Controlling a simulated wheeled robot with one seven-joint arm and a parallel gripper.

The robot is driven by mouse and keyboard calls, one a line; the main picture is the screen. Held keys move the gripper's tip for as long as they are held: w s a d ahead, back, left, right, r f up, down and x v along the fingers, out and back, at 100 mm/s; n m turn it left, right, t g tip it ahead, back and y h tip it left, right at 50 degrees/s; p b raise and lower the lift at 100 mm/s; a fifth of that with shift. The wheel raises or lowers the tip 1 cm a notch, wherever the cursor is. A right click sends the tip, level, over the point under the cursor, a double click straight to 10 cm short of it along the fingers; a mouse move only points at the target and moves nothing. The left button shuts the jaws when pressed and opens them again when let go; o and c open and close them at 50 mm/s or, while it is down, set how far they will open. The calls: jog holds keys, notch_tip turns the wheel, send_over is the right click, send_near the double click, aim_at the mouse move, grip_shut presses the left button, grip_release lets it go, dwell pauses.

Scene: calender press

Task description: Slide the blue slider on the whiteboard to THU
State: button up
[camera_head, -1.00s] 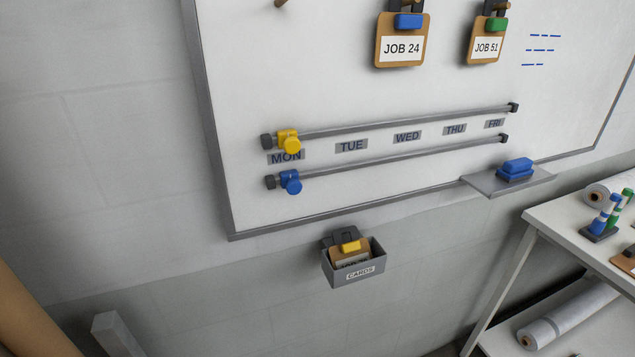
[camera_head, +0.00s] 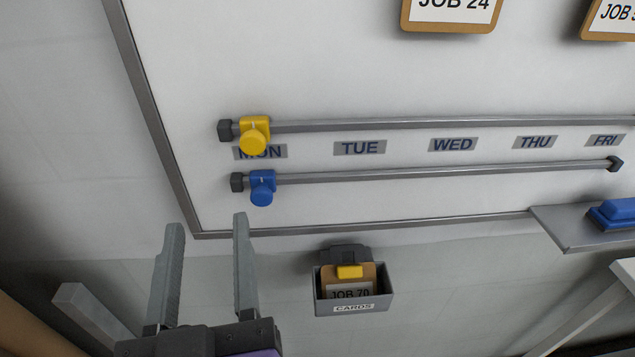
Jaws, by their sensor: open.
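The blue slider (camera_head: 262,187) sits at the left end of the lower rail (camera_head: 430,173), below the MON label. The THU label (camera_head: 535,142) is on the whiteboard (camera_head: 400,80) between the two rails, right of WED and left of FRI. My gripper (camera_head: 208,225) is in the lower left, its two grey fingers pointing up and spread apart. It is empty. Its right fingertip appears just below and left of the blue slider in the picture, apart from it.
A yellow slider (camera_head: 254,134) sits at the left end of the upper rail (camera_head: 430,124), partly covering MON. A grey card box (camera_head: 353,300) hangs below the board, right of my gripper. A ledge (camera_head: 570,234) with a blue eraser (camera_head: 615,213) juts out at right.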

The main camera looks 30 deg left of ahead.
aim_at(261, 199)
jog(key=w+f+h, duration=0.1)
jog(key=w, duration=0.1)
jog(key=w+f+m+h+p, duration=0.1)
jog(key=w, duration=0.2)
jog(key=w+f, duration=0.1)
jog(key=w, duration=0.2)
jog(key=shift+w+a+f+m+h+p, duration=0.1)
jog(key=shift+w+a+m+h+p, duration=0.1)
jog(key=shift+a+m+h+p, duration=0.15)
jog(key=shift+w+a+f, duration=0.15)
jog(key=shift+w+a, duration=0.15)
jog(key=shift+w, duration=0.3)
grip_shut()
dwell(0.7)
